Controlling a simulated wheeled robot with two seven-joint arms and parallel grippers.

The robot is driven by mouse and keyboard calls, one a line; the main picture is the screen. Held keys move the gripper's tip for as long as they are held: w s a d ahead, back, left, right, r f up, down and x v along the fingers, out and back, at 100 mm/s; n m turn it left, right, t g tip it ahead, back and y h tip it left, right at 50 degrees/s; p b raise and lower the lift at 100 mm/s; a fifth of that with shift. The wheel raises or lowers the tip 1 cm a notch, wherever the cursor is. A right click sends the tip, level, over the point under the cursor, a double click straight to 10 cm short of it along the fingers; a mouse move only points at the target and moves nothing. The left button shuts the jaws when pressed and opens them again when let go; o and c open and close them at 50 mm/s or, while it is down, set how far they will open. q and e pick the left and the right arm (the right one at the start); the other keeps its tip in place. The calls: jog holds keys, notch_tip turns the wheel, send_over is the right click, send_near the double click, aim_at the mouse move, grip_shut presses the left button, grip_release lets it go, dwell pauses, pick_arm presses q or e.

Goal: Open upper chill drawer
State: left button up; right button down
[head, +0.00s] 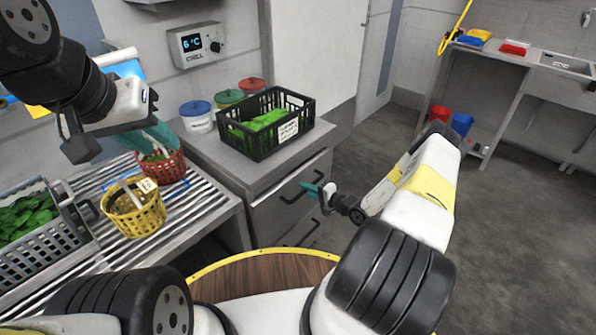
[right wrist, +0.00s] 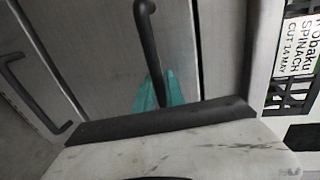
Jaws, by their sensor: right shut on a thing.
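The upper chill drawer (head: 284,194) is in the grey cabinet under the counter, in the middle of the head view. Its front looks flush with the cabinet. Its dark bar handle (right wrist: 148,45) runs between the teal fingers of my right gripper (right wrist: 158,92) in the right wrist view. My right gripper (head: 312,189) is shut on this handle. My left gripper (head: 152,138) is over the red basket (head: 163,167) on the slatted rack. Whether its fingers are open or shut is unclear.
A black crate (head: 262,146) of bagged greens stands on the counter above the drawer. Tubs with blue (head: 196,108), green and red lids stand behind it. A lower drawer handle (head: 308,234) is below. A yellow basket (head: 134,212) is on the rack. The floor at right is clear.

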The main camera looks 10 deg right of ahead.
dwell(0.3)
jog(key=f+v, duration=0.2)
jog(key=v, duration=1)
jog(key=s+f+v, duration=0.1)
jog(key=f+v, duration=0.2)
jog(key=v, duration=0.8)
jog(key=d+f+v, duration=0.1)
jog(key=f+v, duration=0.1)
jog(key=v, duration=1)
jog(key=shift+s+f, duration=0.3)
jog(key=shift+s, duration=0.15)
jog(key=shift+d, duration=0.15)
jog(key=c, duration=1.4)
grip_release()
jog(key=shift+c, duration=0.2)
jog(key=v, duration=0.7)
jog(key=shift+s+d, duration=0.25)
jog(key=shift+s, duration=0.1)
